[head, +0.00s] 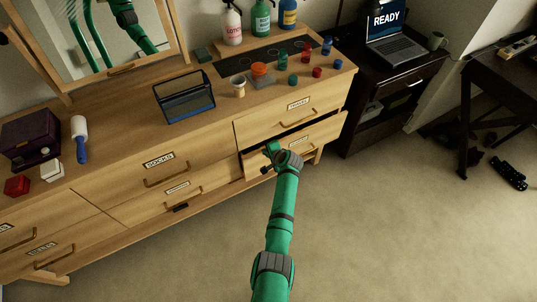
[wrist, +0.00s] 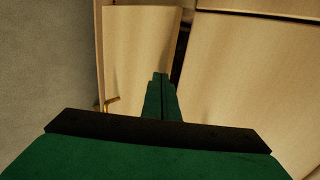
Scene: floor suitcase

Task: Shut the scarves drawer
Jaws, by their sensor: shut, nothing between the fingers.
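The lower right drawer (head: 326,131) of the wooden dresser stands partly open, with a dark gap along its top edge. My arm hides part of its front, and no label on it can be read, so I cannot confirm it is the scarves drawer. My gripper (head: 268,159) is shut and empty at the left part of this drawer's front. In the wrist view, the closed fingers (wrist: 160,82) point at a pale wooden panel (wrist: 140,45) beside a dark gap. I cannot tell whether they touch it.
The drawer above (head: 270,121) looks shut, as does the socks drawer (head: 190,157). A dark side table (head: 385,85) with a laptop stands to the right. The carpet (head: 400,220) in front is clear.

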